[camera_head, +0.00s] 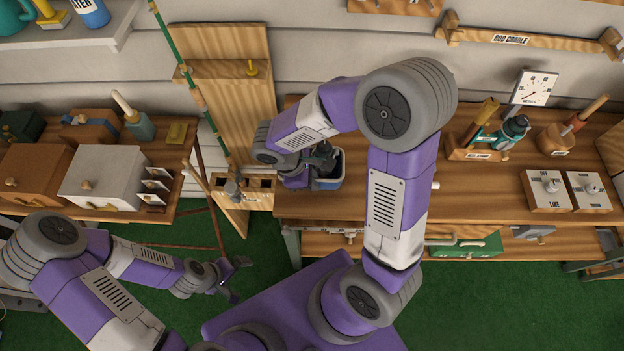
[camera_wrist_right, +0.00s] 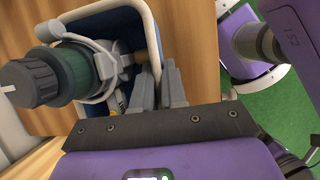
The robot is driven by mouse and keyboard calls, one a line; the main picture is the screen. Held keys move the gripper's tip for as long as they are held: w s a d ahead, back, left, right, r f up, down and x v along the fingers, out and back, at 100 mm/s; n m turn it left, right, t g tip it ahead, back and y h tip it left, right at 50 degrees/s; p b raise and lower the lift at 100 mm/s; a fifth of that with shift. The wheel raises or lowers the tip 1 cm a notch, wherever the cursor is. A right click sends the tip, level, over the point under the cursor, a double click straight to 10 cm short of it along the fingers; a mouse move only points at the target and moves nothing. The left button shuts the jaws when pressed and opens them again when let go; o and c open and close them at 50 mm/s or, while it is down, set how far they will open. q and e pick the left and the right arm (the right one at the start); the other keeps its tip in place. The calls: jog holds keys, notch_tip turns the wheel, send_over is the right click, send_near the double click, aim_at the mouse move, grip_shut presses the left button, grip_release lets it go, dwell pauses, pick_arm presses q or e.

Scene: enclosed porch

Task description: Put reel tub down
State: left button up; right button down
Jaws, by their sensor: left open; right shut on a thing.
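The reel tub (camera_head: 337,168) is a small blue tub with a pale rim, at the left end of the workbench in the head view. In the right wrist view the tub (camera_wrist_right: 97,12) holds a green and grey reel (camera_wrist_right: 88,72). My right gripper (camera_head: 312,172) is shut on the tub's wall; its fingers (camera_wrist_right: 160,84) straddle the rim in the wrist view. My arm hides part of the tub in the head view. I cannot tell if the tub's base touches the bench. My left gripper (camera_head: 242,279) is open and empty, low over the green floor.
The workbench (camera_head: 470,195) has bare wood right of my right arm. Farther right stand a bottle rack (camera_head: 475,154), a clock (camera_head: 534,87) and two switch boxes (camera_head: 545,190). A rod stand (camera_head: 228,60) adjoins the bench's left end. A side table with boxes (camera_head: 103,176) stands left.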

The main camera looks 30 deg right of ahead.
jog(key=c, duration=1.2)
grip_release()
jog(key=shift+r, duration=0.3)
jog(key=p+v, duration=0.2)
jog(key=v, duration=0.9)
jog(key=shift+a+r+p, duration=0.15)
jog(key=shift+r+p, duration=0.15)
jog(key=shift+p, duration=0.05)
